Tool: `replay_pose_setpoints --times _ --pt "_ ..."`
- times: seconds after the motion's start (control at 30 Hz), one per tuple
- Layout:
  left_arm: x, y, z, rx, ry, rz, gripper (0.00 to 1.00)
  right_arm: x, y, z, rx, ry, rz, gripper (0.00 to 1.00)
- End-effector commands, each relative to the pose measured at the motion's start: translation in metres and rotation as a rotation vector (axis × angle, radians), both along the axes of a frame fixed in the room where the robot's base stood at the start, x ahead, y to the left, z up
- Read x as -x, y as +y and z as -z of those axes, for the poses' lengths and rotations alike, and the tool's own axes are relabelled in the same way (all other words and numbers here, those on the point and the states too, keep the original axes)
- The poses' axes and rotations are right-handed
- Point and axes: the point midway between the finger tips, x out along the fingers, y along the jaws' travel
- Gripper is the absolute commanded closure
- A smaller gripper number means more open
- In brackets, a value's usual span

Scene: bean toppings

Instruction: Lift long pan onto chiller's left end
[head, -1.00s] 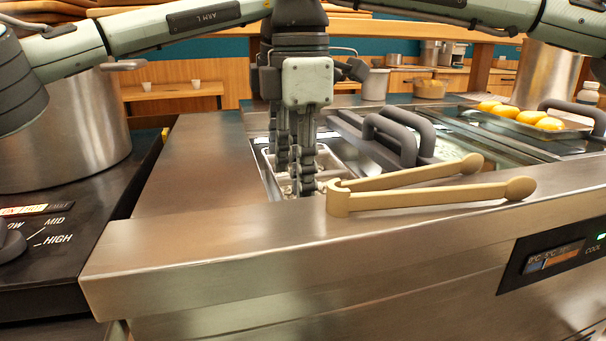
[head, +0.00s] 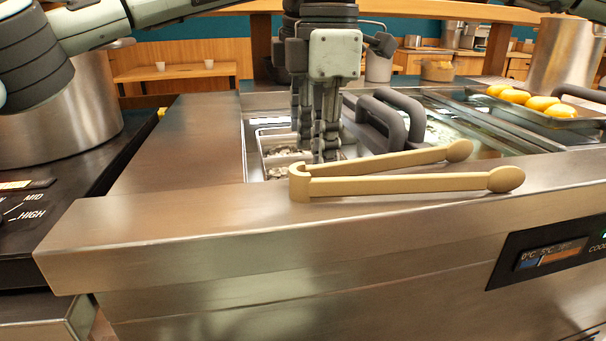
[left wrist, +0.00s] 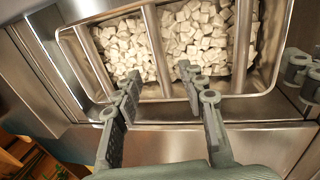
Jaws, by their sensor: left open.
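The long pan (left wrist: 266,80) is a steel tray with cross dividers, full of white cubes (left wrist: 190,45). It sits in the chiller's open well; part of it also shows in the head view (head: 262,151), partly behind my gripper. The chiller (head: 150,232) is a long steel counter with a bare left end (head: 190,140). My left gripper (head: 318,160) points down at the pan. In the left wrist view its open fingers (left wrist: 160,84) are at the pan's rim, one each side of a gap. I cannot tell whether they touch it.
Tan tongs (head: 400,178) lie on the chiller's front ledge, close to my left gripper. Dark lid handles (head: 390,118) stand right of it. A tray of yellow-orange food (head: 540,104) is farther right. A large pot (head: 70,115) stands on the stove at left.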

Motion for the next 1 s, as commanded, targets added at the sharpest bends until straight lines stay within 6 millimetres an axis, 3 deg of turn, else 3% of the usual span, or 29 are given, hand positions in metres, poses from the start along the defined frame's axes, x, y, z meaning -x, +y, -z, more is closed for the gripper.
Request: replay_pose_setpoints --times 0.17,0.53,1.0 --pt "-0.003 0.001 0.015 0.000 0.002 -0.001 0.59 0.000 -0.001 0.015 0.001 0.002 0.001 0.86" --pt "-0.012 0.003 0.066 0.001 0.002 -0.001 0.59 0.000 -0.001 0.068 0.001 0.003 0.001 0.86" --pt "-0.014 0.003 0.076 0.000 0.000 0.000 0.61 0.000 -0.001 0.078 0.000 0.001 0.003 0.88"
